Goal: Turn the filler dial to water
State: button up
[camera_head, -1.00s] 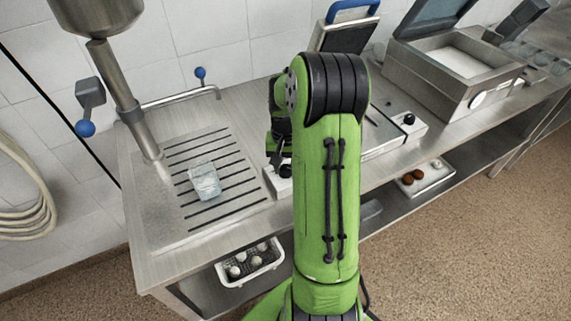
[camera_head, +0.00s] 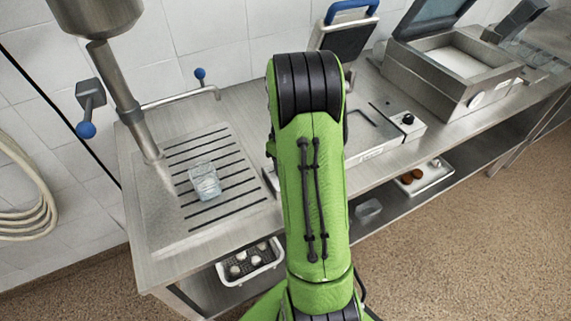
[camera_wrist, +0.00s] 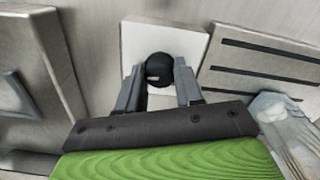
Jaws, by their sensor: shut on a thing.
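The filler dial (camera_wrist: 158,72) is a round black knob on a white box, in the upper middle of the wrist view. My gripper (camera_wrist: 158,85) has one finger on each side of the knob and is shut on it. The white marking on the knob is too small to read. In the head view my green arm hides the gripper and the dial; only a sliver of the box shows left of the arm. A clear glass (camera_head: 205,181) stands on the slotted drain area, apart from my gripper. It also shows at the right of the wrist view (camera_wrist: 288,125).
The steel filler column (camera_head: 125,105) rises at the left, with a blue-ball lever (camera_head: 86,129) beside it. A low pipe (camera_head: 180,97) runs behind the drain grate. A hotplate unit and an open steel basin (camera_head: 455,65) stand right of my arm. A basket sits on the lower shelf.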

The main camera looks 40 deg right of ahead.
jog(key=n, duration=0.3)
jog(key=shift+n, duration=0.3)
jog(key=shift+d+r+n, duration=0.1)
jog(key=shift+n, duration=1.7)
jog(key=o, duration=1)
jog(key=shift+o, duration=0.2)
notch_tip(320, 180, up, 16)
jog(key=p, duration=0.2)
jog(key=shift+p, duration=0.35)
